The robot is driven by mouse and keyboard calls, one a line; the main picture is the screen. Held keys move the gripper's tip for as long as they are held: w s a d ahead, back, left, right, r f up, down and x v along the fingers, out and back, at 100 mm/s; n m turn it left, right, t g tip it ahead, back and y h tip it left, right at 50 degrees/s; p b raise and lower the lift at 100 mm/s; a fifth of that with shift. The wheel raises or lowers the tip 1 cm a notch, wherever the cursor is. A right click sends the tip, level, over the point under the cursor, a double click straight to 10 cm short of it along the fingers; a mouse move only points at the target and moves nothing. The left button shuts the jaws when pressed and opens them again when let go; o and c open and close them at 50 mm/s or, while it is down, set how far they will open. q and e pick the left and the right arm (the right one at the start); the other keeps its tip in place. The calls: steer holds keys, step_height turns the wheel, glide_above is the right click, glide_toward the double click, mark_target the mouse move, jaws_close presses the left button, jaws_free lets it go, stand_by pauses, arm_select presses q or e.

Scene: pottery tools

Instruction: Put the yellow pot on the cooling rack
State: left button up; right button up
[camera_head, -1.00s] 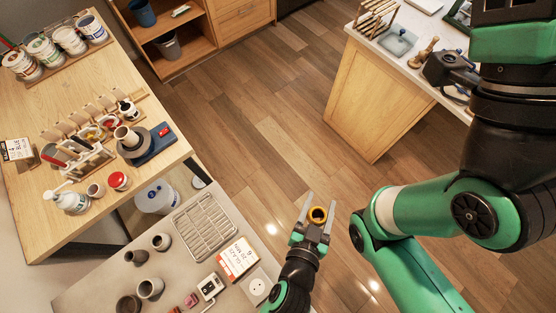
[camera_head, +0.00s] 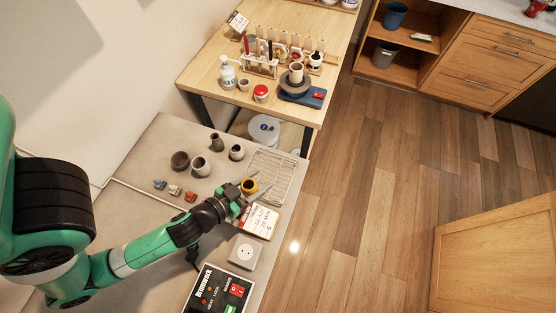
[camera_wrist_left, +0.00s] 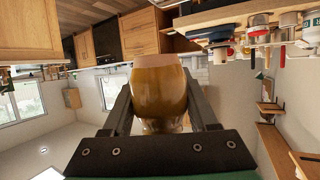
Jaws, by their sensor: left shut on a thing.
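The yellow pot (camera_head: 249,187) is small and glossy amber with a dark opening. My left gripper (camera_head: 258,187) is shut on it, with a finger on each side. In the left wrist view the pot (camera_wrist_left: 160,98) sits between both fingers, its rim and base visible. The cooling rack (camera_head: 284,167) is a silver wire grid on the grey counter. In the head view the held pot appears at the rack's near-left edge; its height above the counter is hard to tell. My right gripper is not in view.
Grey pots (camera_head: 201,166) stand left of the rack. A printed card (camera_head: 259,221), a white socket box (camera_head: 244,254) and a black control panel (camera_head: 217,291) lie nearer. A wooden table (camera_head: 205,77) with tools stands behind. Most of the rack is bare.

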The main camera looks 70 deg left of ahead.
arm_select(q)
steer(key=s+a+n+y, duration=0.1)
steer(key=s+a+y, duration=0.1)
steer(key=s+a, duration=0.15)
glide_above(274, 167)
steer(key=shift+g, duration=0.4)
steer(key=f, duration=0.9)
steer(key=shift+s+d+f, duration=0.1)
steer(key=shift+s+d, duration=0.2)
steer(key=shift+s, duration=0.05)
steer(key=shift+w+a+f, duration=0.1)
steer(key=shift+w+f, duration=0.05)
steer(key=shift+w+a+f, duration=0.1)
steer(key=shift+w+f, duration=0.05)
steer(key=shift+f, duration=0.1)
step_height(274, 167, down, 3)
steer(key=shift+f+b, duration=0.2)
steer(key=shift+b, duration=0.8)
steer(key=shift+r, duration=0.15)
steer(key=shift+w, duration=0.1)
steer(key=o, duration=1.4)
